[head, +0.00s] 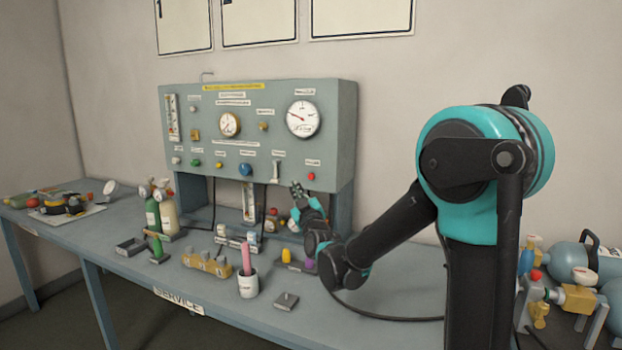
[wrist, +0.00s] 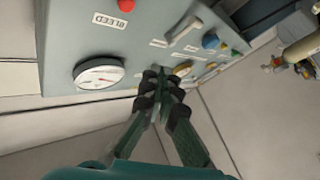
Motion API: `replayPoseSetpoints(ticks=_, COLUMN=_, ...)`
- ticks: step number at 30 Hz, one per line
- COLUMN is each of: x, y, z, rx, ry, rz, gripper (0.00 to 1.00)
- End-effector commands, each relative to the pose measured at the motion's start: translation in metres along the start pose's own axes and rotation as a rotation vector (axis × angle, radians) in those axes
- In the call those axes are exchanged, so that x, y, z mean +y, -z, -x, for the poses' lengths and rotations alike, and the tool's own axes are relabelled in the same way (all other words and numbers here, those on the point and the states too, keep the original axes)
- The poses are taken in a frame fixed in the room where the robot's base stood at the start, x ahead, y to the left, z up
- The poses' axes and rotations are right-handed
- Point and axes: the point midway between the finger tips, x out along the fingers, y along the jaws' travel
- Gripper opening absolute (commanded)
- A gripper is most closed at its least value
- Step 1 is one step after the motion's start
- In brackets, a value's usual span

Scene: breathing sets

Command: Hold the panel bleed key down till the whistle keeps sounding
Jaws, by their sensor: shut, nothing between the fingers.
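The bleed key is a small red button (head: 311,176) at the lower right of the grey-green panel (head: 345,120). In the wrist view the red key (wrist: 126,5) shows at the top edge, beside a label reading BLEED. My gripper (head: 297,188) is in front of the panel's lower right, a little left of and below the key in the head view. In the wrist view my gripper (wrist: 165,75) has its dark fingers together and empty, pointing at the panel, apart from the key. I cannot tell whether the fingertips touch the panel. I cannot pick out the whistle.
A large gauge (head: 302,118) is above the key, and a grey lever (head: 276,172) is left of it. The blue-grey bench (head: 120,255) holds bottles, a cup (head: 248,284) and small parts. Blue cylinders (head: 572,262) lie at the right.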

Motion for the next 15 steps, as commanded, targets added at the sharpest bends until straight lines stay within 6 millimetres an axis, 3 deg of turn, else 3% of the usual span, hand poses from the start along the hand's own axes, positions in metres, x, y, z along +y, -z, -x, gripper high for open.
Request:
replayPoseSetpoints(ticks=7, x=0.005, y=-0.005, z=-0.006, rx=-0.001, ry=0.000, rz=0.001, gripper=0.00)
replayPoseSetpoints(ticks=15, x=0.022, y=-0.023, z=-0.030, rx=-0.002, ry=-0.001, rz=0.002, gripper=0.00)
